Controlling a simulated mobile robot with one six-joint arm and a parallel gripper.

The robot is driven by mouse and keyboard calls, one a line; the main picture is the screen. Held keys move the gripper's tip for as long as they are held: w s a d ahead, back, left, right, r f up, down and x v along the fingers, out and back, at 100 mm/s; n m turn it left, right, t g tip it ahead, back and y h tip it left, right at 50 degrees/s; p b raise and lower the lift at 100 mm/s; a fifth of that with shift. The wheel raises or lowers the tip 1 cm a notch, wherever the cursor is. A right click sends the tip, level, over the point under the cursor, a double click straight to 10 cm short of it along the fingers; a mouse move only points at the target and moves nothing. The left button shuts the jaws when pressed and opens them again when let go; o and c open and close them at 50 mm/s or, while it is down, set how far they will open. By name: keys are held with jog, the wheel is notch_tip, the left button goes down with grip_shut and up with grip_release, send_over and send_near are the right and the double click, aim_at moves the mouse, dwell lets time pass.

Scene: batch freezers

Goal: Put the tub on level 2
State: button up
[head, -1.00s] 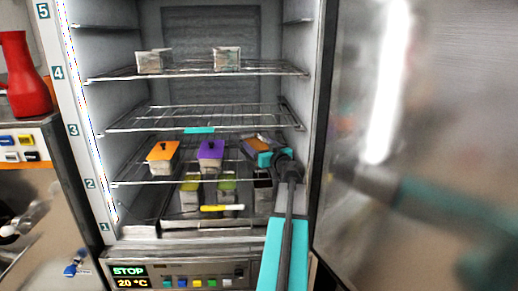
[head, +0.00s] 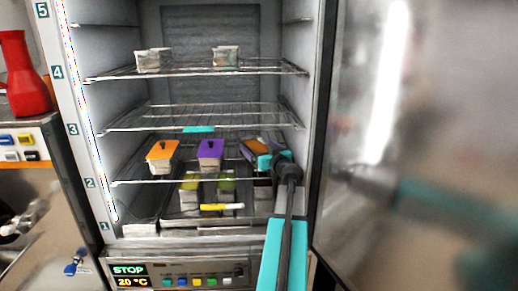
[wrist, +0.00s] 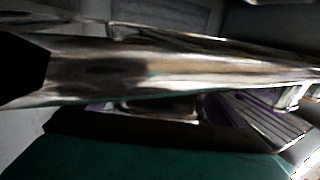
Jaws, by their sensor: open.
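A tub with an orange lid (head: 250,147) is at the right of the level 2 shelf (head: 133,182) in the head view. It sits askew, and its lower part is largely hidden. My gripper (head: 264,160) is open right at this tub, its teal tip overlapping the tub's right front. I cannot tell whether they touch. In the wrist view, a teal part of my gripper (wrist: 130,155) fills the bottom, and a blurred metal bar (wrist: 170,75) crosses in front. The tub is not clear there.
Another orange-lidded tub (head: 162,150) and a purple-lidded tub (head: 210,149) stand left on level 2. Yellow-green-lidded tubs (head: 190,185) are below. Two pale tubs (head: 226,56) stand on level 4. Level 3 (head: 200,117) looks empty. The open door (head: 350,110) bounds the right side.

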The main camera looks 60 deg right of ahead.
jog(key=shift+r, duration=0.1)
jog(key=shift+b+v, duration=0.8)
jog(key=shift+v, duration=2.95)
